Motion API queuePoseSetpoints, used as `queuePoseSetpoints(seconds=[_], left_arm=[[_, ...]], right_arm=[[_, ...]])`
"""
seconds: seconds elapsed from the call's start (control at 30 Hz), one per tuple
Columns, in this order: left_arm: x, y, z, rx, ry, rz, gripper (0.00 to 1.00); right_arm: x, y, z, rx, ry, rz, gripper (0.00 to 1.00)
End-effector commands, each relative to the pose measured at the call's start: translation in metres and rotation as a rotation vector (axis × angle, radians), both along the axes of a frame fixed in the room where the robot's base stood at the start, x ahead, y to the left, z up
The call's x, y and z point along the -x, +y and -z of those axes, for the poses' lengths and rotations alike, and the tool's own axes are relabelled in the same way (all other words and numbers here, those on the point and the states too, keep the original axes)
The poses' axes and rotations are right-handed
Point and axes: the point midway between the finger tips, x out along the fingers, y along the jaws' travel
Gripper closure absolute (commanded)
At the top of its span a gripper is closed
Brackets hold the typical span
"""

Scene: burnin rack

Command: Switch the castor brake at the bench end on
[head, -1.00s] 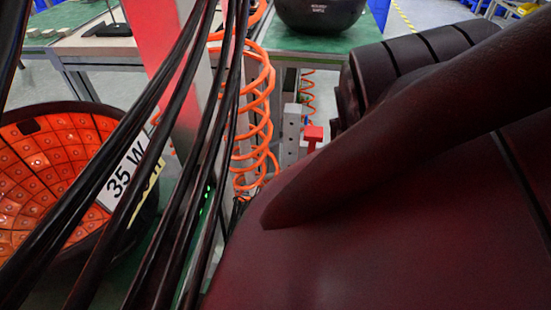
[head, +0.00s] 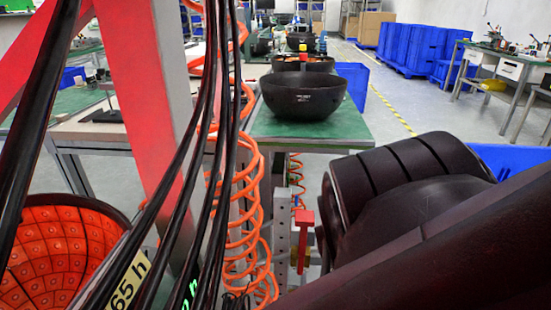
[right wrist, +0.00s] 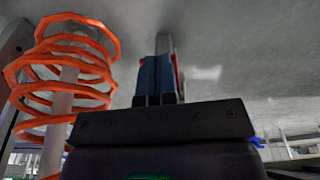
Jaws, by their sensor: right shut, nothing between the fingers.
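A red T-shaped lever (head: 303,218) stands upright at the end of the green-topped bench (head: 350,136), beside a grey post with holes. I take it for the castor brake; the castor itself is hidden. My right arm lies just right of the lever in the head view and covers the floor there. In the right wrist view my right gripper (right wrist: 165,50) is shut and empty, its fingers pointing away over a blurred grey surface. A thin red edge shows beside the fingers; I cannot tell if it is the lever or touches them. My left gripper is not in view.
Orange coiled hoses (head: 243,205) hang just left of the lever and also show in the right wrist view (right wrist: 65,75). Black cables (head: 195,150) cross the left side. A black bowl (head: 303,92) sits on the bench. An orange-lined bowl (head: 55,250) stands lower left.

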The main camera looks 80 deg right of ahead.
Motion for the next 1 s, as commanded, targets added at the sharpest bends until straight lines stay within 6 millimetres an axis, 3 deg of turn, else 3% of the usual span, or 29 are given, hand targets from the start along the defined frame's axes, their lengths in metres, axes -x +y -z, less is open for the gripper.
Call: queuePoseSetpoints(seconds=[0.47, 1.0], left_arm=[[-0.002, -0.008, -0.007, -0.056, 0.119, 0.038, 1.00], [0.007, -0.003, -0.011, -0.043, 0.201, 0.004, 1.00]], right_arm=[[-0.004, 0.002, -0.046, 0.000, -0.016, 0.000, 1.00], [0.053, -0.003, -0.108, 0.000, -0.008, 0.001, 1.00]])
